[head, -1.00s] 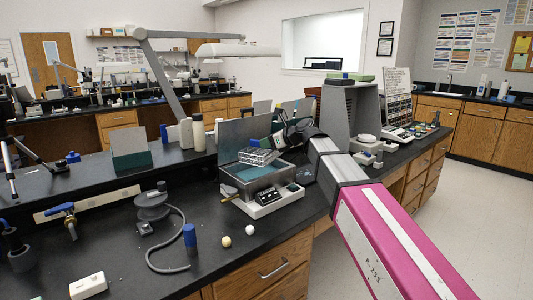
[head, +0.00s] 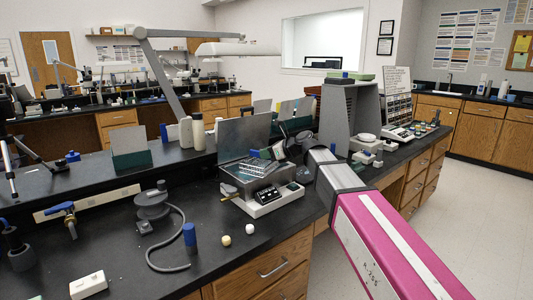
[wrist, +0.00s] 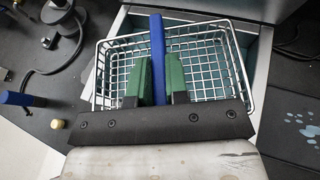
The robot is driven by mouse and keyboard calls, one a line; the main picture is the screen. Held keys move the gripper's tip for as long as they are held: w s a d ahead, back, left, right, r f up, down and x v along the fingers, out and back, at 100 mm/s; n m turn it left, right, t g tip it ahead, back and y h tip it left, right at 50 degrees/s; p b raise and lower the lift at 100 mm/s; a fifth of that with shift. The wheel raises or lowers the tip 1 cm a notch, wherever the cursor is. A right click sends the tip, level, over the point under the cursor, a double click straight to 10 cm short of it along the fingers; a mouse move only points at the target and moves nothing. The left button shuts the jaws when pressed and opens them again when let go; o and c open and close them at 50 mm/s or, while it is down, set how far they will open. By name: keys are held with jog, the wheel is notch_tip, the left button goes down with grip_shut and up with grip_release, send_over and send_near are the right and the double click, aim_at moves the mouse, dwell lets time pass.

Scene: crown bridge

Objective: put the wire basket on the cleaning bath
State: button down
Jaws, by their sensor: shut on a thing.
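The wire basket (wrist: 205,65) is a silvery mesh tray with a blue upright handle (wrist: 157,45). My gripper (wrist: 157,85) has its green pads shut on that handle. The cleaning bath (head: 275,201) is a pale box with a dark control panel and a raised metal lid behind it. In the head view the basket (head: 258,167) is at the bath's top, beneath my gripper. In the wrist view the basket covers most of the bath's teal opening (wrist: 264,50) and looks slightly turned against it. I cannot tell whether it touches the rim.
A grey round device (head: 152,206) with a cable lies farther left. A grey cabinet (head: 352,115) stands to the right.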

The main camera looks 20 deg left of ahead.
jog(key=shift+f, duration=0.1)
jog(key=c, duration=1.1)
grip_release()
